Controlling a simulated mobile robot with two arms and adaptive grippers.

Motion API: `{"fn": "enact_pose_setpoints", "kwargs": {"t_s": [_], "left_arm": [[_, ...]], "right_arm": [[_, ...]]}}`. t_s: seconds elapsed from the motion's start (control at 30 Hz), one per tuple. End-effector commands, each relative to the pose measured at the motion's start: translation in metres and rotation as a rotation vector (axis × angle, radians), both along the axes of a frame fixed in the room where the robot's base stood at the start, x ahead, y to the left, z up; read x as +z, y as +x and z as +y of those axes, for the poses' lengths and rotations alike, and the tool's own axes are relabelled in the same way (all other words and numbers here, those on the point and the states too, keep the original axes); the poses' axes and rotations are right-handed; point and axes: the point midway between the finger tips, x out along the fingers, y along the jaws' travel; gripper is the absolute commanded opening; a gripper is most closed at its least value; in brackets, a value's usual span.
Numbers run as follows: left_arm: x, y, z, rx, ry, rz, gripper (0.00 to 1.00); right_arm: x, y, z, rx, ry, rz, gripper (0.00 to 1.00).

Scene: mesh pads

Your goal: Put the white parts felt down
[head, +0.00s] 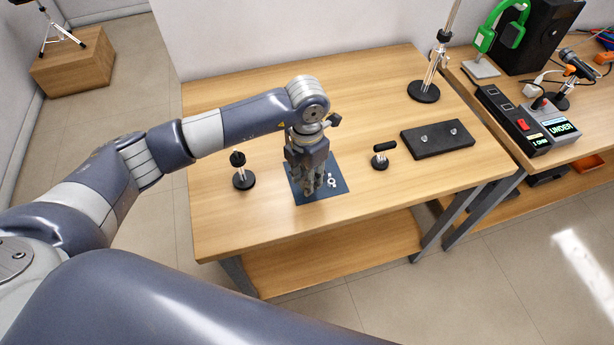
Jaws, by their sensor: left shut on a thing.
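The felt (338,189) is a dark blue square pad with small white ring-like marks or parts on it, right of my fingers. It appears to lie flat on the left part of the wooden table (232,220). My left gripper (311,192) points straight down over the middle of the felt, its fingertips low at the pad. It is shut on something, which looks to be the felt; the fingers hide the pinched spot. My right gripper is out of view.
A small black stand (243,179) is left of the felt, and another with a crossbar (381,160) is right. The table's front right is clear.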

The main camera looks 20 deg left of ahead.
Motion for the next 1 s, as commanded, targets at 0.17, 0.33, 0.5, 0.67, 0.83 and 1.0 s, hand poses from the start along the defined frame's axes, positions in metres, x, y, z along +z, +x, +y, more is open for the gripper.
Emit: {"fn": "enact_pose_setpoints", "kwargs": {"t_s": [0.17,0.33,0.5,0.67,0.83,1.0], "left_arm": [[-0.001,0.01,0.003,0.0,0.001,0.002,0.21],[-0.015,0.009,0.003,0.0,0.001,0.005,0.21],[-0.035,0.01,0.003,0.0,0.0,0.004,0.21],[-0.037,0.01,0.003,0.0,0.001,0.001,0.21],[-0.041,0.01,0.004,0.0,0.001,0.001,0.21],[-0.04,0.01,0.003,0.0,0.001,0.001,0.49]], "right_arm": [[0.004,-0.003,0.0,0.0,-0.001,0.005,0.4],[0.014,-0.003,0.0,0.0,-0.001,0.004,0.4],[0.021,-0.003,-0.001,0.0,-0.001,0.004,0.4],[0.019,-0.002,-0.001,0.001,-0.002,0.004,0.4],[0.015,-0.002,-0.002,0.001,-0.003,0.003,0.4],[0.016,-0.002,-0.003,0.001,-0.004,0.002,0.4]]}}
